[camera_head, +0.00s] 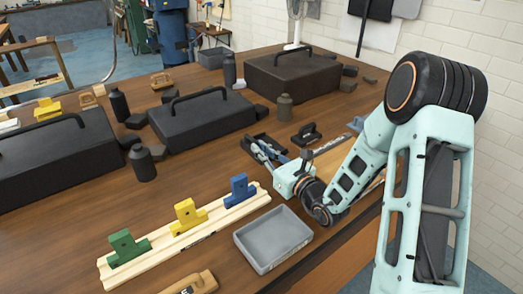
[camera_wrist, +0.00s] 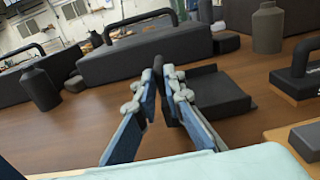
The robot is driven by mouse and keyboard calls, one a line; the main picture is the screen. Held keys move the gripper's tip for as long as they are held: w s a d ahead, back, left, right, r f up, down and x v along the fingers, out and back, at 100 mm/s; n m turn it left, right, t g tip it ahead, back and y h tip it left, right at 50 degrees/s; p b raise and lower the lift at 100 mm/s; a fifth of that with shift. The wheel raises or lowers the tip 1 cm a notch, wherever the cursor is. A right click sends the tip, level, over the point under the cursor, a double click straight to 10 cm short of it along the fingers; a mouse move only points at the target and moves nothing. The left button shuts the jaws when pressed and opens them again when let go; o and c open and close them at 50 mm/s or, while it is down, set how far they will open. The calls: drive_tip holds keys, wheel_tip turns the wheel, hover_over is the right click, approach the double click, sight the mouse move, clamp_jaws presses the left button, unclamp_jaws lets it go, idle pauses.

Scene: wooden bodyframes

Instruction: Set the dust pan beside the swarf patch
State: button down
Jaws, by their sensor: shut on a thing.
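The dust pan (camera_head: 262,143) is a flat black pan with a low raised rim on the wooden bench, in front of the toolboxes. It also shows in the wrist view (camera_wrist: 218,92). My gripper (camera_head: 264,152) reaches it from the near right side. In the wrist view, my gripper's blue-padded fingers (camera_wrist: 162,78) are shut on the pan's dark handle end, which is partly hidden between them. The pan looks roughly level; I cannot tell whether it touches the bench. I cannot make out the swarf patch in either view.
A black handled block (camera_head: 306,134) stands right of the pan. Black toolboxes (camera_head: 203,118) and dark bottles (camera_head: 284,107) stand behind. A grey tray (camera_head: 272,239) and a wooden rail with coloured clamps (camera_head: 187,220) lie nearer. Bare bench lies left of the pan.

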drive_tip(key=c, duration=2.4)
unclamp_jaws()
drive_tip(key=shift+f, duration=0.1)
drive_tip(key=o, duration=0.4)
